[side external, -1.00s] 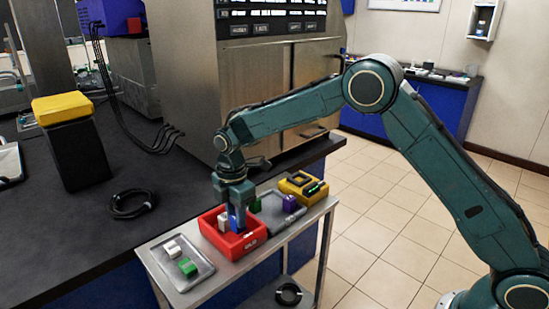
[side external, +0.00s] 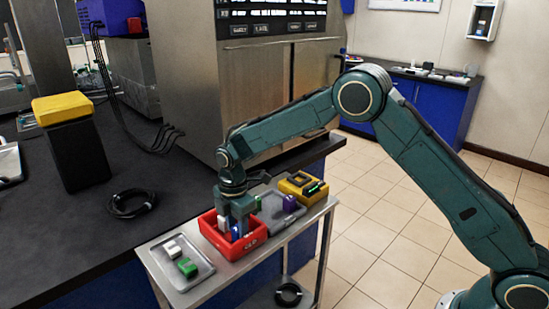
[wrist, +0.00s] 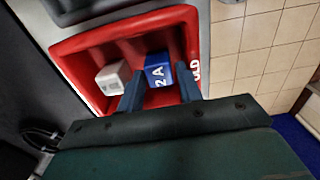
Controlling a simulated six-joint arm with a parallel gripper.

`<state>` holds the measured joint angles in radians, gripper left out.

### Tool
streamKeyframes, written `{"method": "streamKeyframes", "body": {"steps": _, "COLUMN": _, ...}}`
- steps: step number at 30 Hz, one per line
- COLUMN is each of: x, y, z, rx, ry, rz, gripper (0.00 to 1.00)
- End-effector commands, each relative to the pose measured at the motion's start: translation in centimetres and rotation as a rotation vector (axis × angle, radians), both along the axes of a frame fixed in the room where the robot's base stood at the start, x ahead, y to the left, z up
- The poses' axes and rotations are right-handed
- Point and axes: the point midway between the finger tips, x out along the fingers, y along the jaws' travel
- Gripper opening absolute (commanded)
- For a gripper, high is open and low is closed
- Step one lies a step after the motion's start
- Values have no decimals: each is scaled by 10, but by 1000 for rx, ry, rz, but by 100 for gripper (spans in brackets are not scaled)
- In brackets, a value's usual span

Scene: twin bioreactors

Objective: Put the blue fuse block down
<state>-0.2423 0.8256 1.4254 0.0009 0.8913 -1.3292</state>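The blue fuse block (wrist: 158,70), marked "2A", is inside the red bin (wrist: 85,45). My gripper (wrist: 160,80) reaches down into the bin with one finger on each side of the block. A narrow gap seems to show between the fingers and the block, so the gripper looks slightly open around it. In the side view, the blue block (side external: 237,231) shows low in the red bin (side external: 238,251), under my gripper (side external: 238,225). Its underside is hidden by the bin wall. A white block (wrist: 112,78) is beside it, left of the fingers.
A grey tray (side external: 188,284) with a white and a green block lies left of the bin. Another grey tray (side external: 282,222) with a purple block (side external: 290,203) is on the right, before a yellow case (side external: 303,187). The bin walls stand close around my fingers.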

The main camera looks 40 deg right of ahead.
Motion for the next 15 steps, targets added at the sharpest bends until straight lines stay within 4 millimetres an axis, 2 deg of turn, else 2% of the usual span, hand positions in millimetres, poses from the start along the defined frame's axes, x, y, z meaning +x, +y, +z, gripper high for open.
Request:
{"method": "streamKeyframes", "body": {"steps": 8, "x": 0, "y": 0, "z": 4, "rx": 0, "ry": -1, "rz": 0, "gripper": 35}}
{"method": "streamKeyframes", "body": {"steps": 15, "x": 1, "y": 0, "z": 24, "rx": 1, "ry": -4, "rz": 0, "gripper": 35}}
